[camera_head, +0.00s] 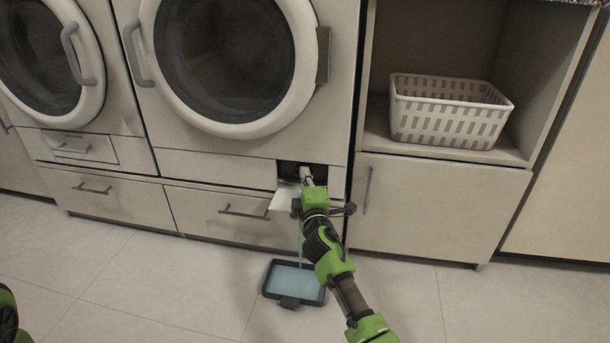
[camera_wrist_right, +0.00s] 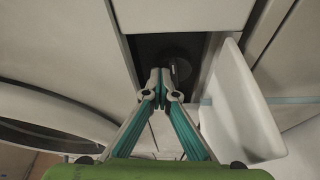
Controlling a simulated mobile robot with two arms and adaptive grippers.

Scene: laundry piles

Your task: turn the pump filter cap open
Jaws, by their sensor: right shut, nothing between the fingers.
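The pump filter compartment (camera_head: 289,170) is a dark opening at the lower right of the right-hand washing machine. Its white flap (camera_head: 284,199) hangs open, and it also shows in the wrist view (camera_wrist_right: 236,105). The dark round filter cap (camera_wrist_right: 181,68) sits inside the recess, partly hidden behind my fingertips. My right gripper (camera_head: 306,176) is at the opening, with its fingertips together and empty (camera_wrist_right: 161,86), just in front and left of the cap. I cannot tell whether they touch it.
A dark tray (camera_head: 272,290) holding pale blue liquid (camera_head: 296,280) lies on the floor below the opening. A thin pale blue streak (camera_head: 301,252) runs down toward it. A cabinet with a white basket (camera_head: 445,118) stands to the right.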

